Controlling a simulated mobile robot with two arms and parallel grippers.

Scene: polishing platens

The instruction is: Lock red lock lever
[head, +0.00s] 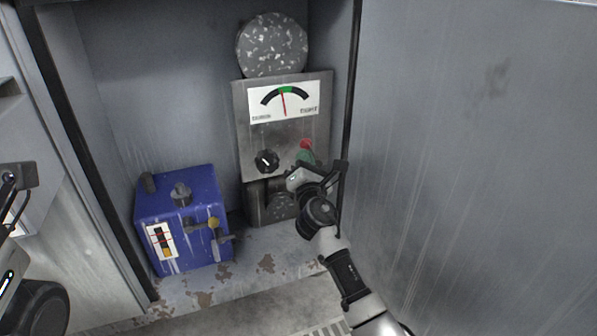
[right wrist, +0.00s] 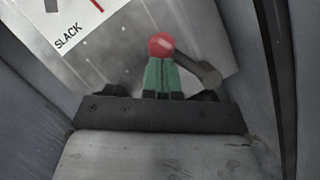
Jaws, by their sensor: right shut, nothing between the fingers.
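The red lock lever (head: 306,144) is on the front of the grey metal gauge box, low on its right side. In the right wrist view its red knob (right wrist: 161,44) sits at the end of a short grey arm that runs down right to a round pivot. My right gripper (head: 305,157) is shut and empty, its green fingertips together. In the right wrist view the fingertips (right wrist: 163,78) are right below the red knob; I cannot tell whether they touch it. Part of my left arm shows at the left edge, and its gripper's state is unclear.
The gauge box (head: 243,150) carries a dial and a black knob (head: 266,161). A speckled grey disc (head: 272,45) is above it. A blue box (head: 185,205) with small levers stands to the left. A large grey panel (head: 470,160) closes off the right side, close to my right arm.

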